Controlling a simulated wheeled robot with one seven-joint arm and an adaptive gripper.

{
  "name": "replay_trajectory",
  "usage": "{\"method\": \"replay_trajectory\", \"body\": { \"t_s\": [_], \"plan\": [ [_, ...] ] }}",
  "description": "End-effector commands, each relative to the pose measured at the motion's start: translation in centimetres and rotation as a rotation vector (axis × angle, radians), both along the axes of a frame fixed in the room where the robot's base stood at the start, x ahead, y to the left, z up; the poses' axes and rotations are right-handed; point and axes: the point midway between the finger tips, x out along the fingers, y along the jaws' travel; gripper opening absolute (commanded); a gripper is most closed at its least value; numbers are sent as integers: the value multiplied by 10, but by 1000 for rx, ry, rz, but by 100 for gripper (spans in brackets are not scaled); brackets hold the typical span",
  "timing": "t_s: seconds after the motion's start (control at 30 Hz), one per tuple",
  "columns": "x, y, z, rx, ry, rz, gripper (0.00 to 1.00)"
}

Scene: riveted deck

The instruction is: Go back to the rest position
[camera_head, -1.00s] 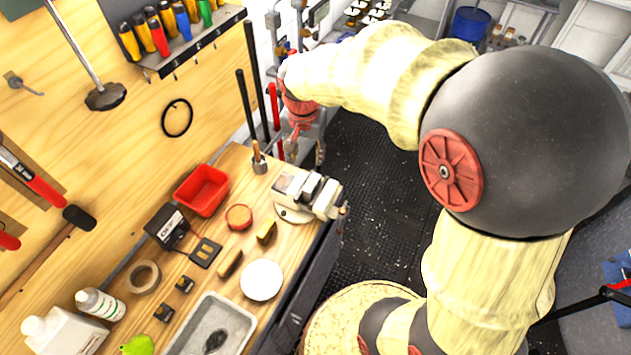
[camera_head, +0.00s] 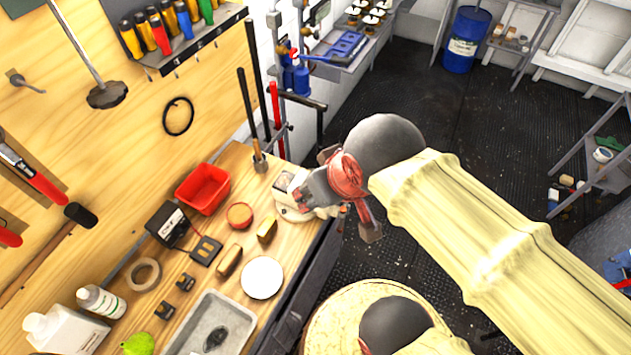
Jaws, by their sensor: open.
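My gripper (camera_head: 340,208), with red and grey parts, hangs at the end of my arm near the middle of the camera_head view. It is open, and I see nothing held in it. It overlaps the vise (camera_head: 291,200) at the right edge of the workbench in the picture; I cannot tell how far apart they are. One grey fingertip shows over the dark floor just right of the bench. The other finger is hard to make out against my wrist and the vise.
The wooden workbench (camera_head: 225,258) holds a red bin (camera_head: 203,188), a metal tray (camera_head: 190,335), a white disc (camera_head: 262,277) and several small items. A blue barrel (camera_head: 466,40) stands at the back. Shelving (camera_head: 600,165) is at the right. Dark floor between is open.

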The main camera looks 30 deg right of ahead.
Motion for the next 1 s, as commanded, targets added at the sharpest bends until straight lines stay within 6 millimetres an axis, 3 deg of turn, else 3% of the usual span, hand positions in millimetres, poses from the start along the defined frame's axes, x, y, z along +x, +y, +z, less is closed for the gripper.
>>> {"method": "replay_trajectory", "body": {
  "t_s": [0.27,0.6,0.7,1.0],
  "plan": [
    [0,0,-27,0,0,-1,42],
    [0,0,-110,1,1,-2,42],
    [0,0,-125,1,1,-2,42],
    [1,0,-127,1,-1,-2,42]
  ]
}}
